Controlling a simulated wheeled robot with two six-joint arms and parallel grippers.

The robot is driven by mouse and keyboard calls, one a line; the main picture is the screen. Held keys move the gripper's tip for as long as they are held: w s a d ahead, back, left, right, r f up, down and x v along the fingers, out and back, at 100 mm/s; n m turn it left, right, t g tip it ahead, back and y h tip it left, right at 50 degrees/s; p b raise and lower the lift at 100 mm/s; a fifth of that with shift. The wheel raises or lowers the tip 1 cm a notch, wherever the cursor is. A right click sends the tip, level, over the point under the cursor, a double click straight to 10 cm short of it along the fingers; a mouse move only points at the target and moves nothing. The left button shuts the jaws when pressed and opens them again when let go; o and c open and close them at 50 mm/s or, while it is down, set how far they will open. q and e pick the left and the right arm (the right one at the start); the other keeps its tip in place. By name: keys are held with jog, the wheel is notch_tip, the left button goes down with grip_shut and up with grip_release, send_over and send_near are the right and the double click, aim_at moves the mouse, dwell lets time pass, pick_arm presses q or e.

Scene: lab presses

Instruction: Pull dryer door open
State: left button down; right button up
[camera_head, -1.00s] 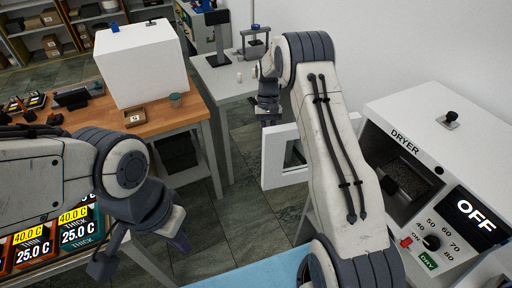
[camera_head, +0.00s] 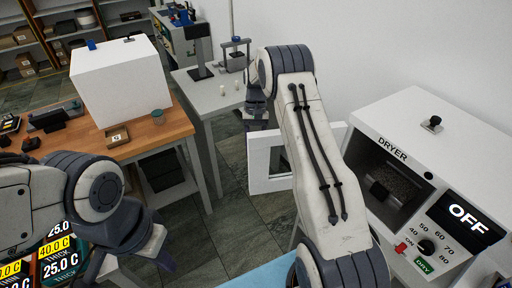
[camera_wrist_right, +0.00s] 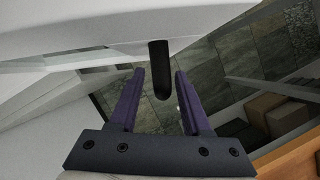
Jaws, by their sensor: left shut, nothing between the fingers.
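The dryer (camera_head: 432,108) is a white box at the right with a dark open chamber (camera_head: 390,185). Its white framed door (camera_head: 258,165) stands swung out to the left of the chamber, partly hidden by my right arm. My right gripper (camera_head: 258,108) is at the door's upper left, mostly dark and partly hidden in the head view. In the right wrist view its purple fingers (camera_wrist_right: 158,92) are apart, with the dark door handle (camera_wrist_right: 160,72) between them and gaps visible at both sides. My left gripper (camera_head: 162,262) is low at the left, shut and empty, away from the dryer.
The dryer panel shows OFF (camera_head: 467,215) above a dial and a red switch. A wooden table (camera_head: 175,130) holds a white box (camera_head: 120,82) and a cup. A white side table (camera_head: 212,92) stands behind. Temperature displays (camera_head: 58,258) are at lower left.

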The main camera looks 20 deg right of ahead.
jog(key=shift+w+r+b, duration=0.3)
jog(key=shift+r+b, duration=0.05)
jog(key=shift+r, duration=0.1)
jog(key=b+v, duration=0.1)
jog(key=v, duration=0.8)
jog(key=shift+r+b, duration=0.25)
jog(key=shift+b, duration=0.15)
jog(key=shift+d, duration=0.1)
